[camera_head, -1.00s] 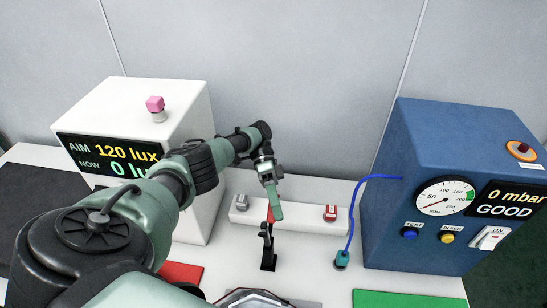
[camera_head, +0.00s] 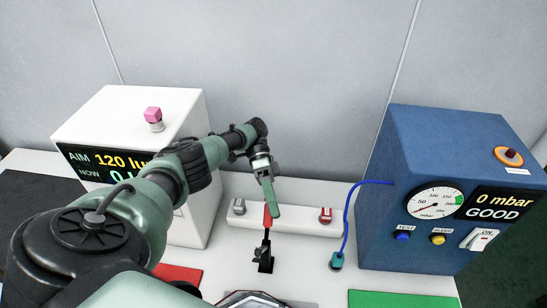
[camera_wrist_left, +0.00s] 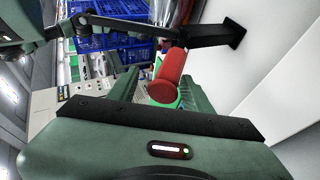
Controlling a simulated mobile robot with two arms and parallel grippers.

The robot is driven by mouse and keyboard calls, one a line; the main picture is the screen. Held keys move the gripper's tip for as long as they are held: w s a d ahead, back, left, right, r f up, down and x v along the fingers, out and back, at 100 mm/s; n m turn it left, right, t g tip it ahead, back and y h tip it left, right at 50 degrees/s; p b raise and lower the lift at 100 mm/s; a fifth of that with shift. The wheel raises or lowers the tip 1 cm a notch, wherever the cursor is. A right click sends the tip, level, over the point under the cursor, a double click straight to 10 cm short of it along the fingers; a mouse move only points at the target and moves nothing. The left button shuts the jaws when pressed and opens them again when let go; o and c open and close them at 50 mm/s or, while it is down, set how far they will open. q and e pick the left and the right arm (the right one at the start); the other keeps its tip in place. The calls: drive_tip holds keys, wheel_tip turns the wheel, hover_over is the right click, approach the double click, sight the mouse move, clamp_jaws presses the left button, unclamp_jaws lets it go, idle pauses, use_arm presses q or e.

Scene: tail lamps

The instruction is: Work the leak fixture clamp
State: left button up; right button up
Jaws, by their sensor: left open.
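The clamp is a small black upright fixture (camera_head: 265,258) with a red handle (camera_head: 267,217) pointing up, on the white table in the middle of the head view. My left gripper (camera_head: 268,190) is at the handle's upper end, coming down from above. In the left wrist view its green fingers (camera_wrist_left: 155,95) are apart, with the red handle (camera_wrist_left: 167,78) showing between them. A black arm and foot of the clamp (camera_wrist_left: 215,36) show beyond. I cannot tell whether a finger touches the handle. My right gripper is not in view.
A white bar with a grey block (camera_head: 239,206) and a red block (camera_head: 326,215) lies behind the clamp. A blue tester (camera_head: 440,150) stands right, its blue hose ending in a teal plug (camera_head: 337,261). A white lamp box (camera_head: 115,110) stands left. Red and green mats (camera_head: 400,299) lie in front.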

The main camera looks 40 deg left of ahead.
use_arm(q)
wheel_tip(320, 180, up, 9)
drive_tip(key=p, duration=0.6)
drive_tip(key=shift+f, duration=0.1)
wheel_tip(320, 180, up, 8)
drive_tip(key=shift+f, duration=0.1)
